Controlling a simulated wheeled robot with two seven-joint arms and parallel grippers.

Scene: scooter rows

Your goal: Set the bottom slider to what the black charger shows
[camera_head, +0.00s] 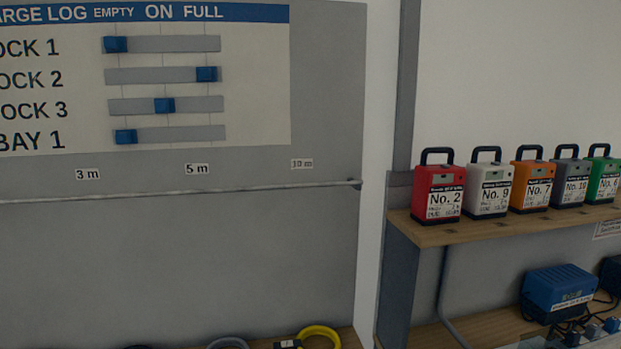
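The charge log board (265,100) is at the upper left with EMPTY, ON and FULL columns. The bottom slider is the BAY 1 track (185,134); its blue knob (126,136) sits near the left end, slightly right of the EMPTY knob position in the top row. A blue charger (558,295) with a small display stands on the lower shelf at the right. A dark, seemingly black charger (611,272) beside it is cut off by the right edge; I cannot see its display. Neither gripper is in view.
The upper shelf (480,230) holds numbered batteries: red (438,203), white, orange, grey and green. A rail (200,193) runs below the board, under 3 m, 5 m and 10 m labels. A yellow coil (320,335) shows at the bottom. Cables and plugs lie at lower right.

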